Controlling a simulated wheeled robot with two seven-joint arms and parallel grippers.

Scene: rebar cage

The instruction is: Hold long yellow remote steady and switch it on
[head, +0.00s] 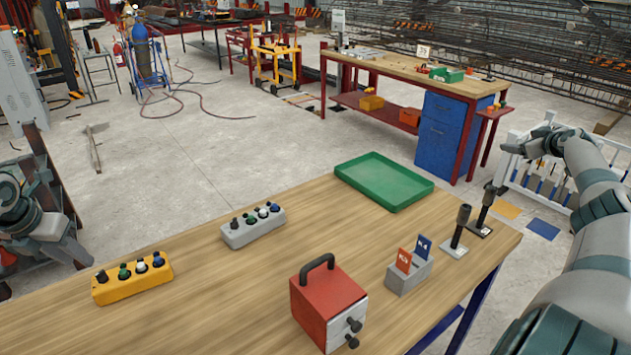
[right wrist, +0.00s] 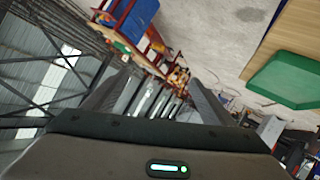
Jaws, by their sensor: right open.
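The long yellow remote (head: 132,278) is a yellow box with a row of black, green, white and blue knobs on top. It lies on the near left of the wooden table in the head view. My left gripper (head: 18,205) is at the left edge, off the table and apart from the remote; its fingers are not clear. My right gripper (head: 520,147) is raised beyond the table's right end, far from the remote. In the right wrist view its two fingers (right wrist: 155,100) are spread with nothing held between them.
On the wooden table (head: 220,300) are a grey remote (head: 252,227), a green tray (head: 384,181), a red box with a handle (head: 325,300), a grey holder with two cards (head: 408,275) and two black levers (head: 461,228). Table around the yellow remote is clear.

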